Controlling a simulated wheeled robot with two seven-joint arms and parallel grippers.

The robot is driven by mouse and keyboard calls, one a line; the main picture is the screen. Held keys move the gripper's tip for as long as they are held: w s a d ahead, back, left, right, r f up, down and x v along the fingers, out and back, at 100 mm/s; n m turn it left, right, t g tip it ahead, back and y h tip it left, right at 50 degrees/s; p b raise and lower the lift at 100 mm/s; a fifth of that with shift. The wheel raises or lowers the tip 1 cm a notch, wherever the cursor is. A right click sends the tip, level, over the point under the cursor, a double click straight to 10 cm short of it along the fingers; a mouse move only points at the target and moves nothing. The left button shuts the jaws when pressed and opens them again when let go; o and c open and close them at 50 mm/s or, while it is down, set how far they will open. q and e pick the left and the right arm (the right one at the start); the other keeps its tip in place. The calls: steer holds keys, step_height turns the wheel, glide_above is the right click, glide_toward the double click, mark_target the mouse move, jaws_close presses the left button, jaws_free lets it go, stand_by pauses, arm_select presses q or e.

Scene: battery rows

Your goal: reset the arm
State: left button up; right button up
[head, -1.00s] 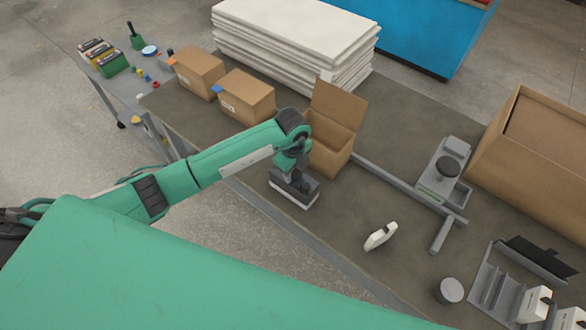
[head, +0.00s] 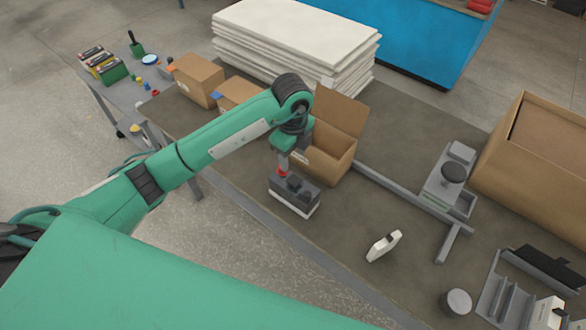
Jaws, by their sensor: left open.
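My left arm comes in from the left, and its gripper (head: 283,162) points down just above a dark grey battery with a white lower edge (head: 295,197). The jaws are open, and a red spot shows between the gripper and the battery. I cannot tell whether the fingertips clear the battery top fully. The battery sits upright on the brown work table (head: 330,225), close to its front edge. My right gripper is not in view.
An open cardboard box (head: 335,150) stands right behind the gripper. Closed boxes (head: 197,82) and a stack of white boards (head: 290,45) lie farther back. A white handheld tool (head: 383,246), a grey fixture (head: 448,185) and a large box (head: 535,150) are to the right.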

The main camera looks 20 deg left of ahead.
arm_select(q)
steer(key=shift+r, duration=0.85)
